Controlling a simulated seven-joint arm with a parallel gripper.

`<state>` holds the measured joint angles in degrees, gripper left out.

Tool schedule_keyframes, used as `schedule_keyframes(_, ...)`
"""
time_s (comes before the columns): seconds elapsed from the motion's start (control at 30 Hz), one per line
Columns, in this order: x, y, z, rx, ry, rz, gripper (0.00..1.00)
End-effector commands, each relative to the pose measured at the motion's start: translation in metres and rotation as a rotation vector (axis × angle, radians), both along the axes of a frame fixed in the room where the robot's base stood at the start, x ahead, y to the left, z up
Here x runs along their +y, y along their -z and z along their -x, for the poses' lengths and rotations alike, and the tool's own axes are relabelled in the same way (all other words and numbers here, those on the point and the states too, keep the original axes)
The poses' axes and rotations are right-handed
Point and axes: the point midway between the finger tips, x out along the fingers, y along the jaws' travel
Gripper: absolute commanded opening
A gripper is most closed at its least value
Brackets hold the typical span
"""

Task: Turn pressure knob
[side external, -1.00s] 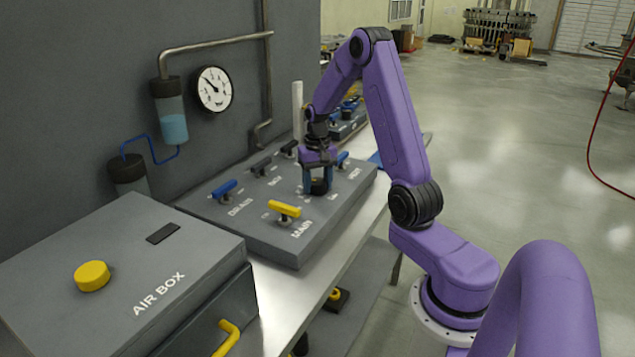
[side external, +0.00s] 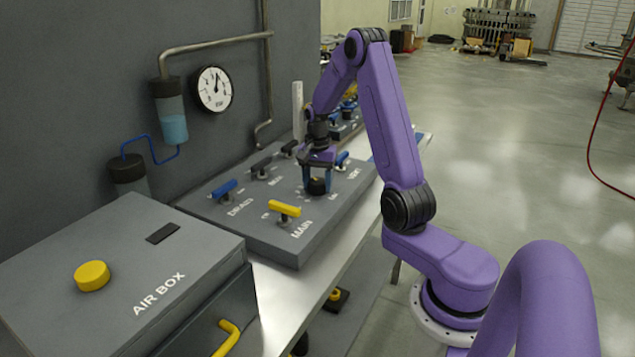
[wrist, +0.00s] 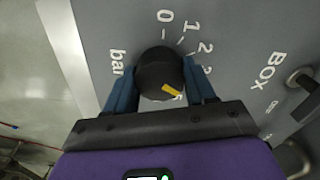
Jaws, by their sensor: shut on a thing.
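The pressure knob (wrist: 158,70) is round and black with a yellow mark, which points to the lower right in the wrist view. A printed scale with 0, 1, 2 and "bar" surrounds it; part is hidden by the knob and gripper. My gripper (wrist: 160,84) is shut on the knob, one blue finger on each side. In the side view my gripper (side external: 317,180) points down over the panel (side external: 252,228), and the knob (side external: 317,187) shows between its fingers. The round gauge (side external: 215,89) on the wall has its needle pointing roughly up.
A yellow MAIN handle (side external: 285,208) and a blue DRAIN handle (side external: 224,188) stand on the panel left of my gripper. The AIR BOX (side external: 120,270) stands at the front left.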

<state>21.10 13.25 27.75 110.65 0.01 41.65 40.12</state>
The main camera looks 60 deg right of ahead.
Motion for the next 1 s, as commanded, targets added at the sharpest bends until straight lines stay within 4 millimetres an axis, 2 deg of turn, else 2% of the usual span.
schedule_keyframes(0.43,-0.001,-0.002,-0.001,-0.005,0.009,0.004,0.24)
schedule_keyframes(0.47,-0.001,-0.002,-0.001,-0.005,0.009,0.004,0.58)
schedule_keyframes(0.53,-0.001,-0.002,-0.001,-0.005,0.009,0.004,0.80)
schedule_keyframes(0.87,0.000,-0.002,0.000,-0.002,0.009,0.001,0.80)
schedule_keyframes(1.0,-0.001,-0.013,-0.001,-0.005,0.009,0.003,0.80)
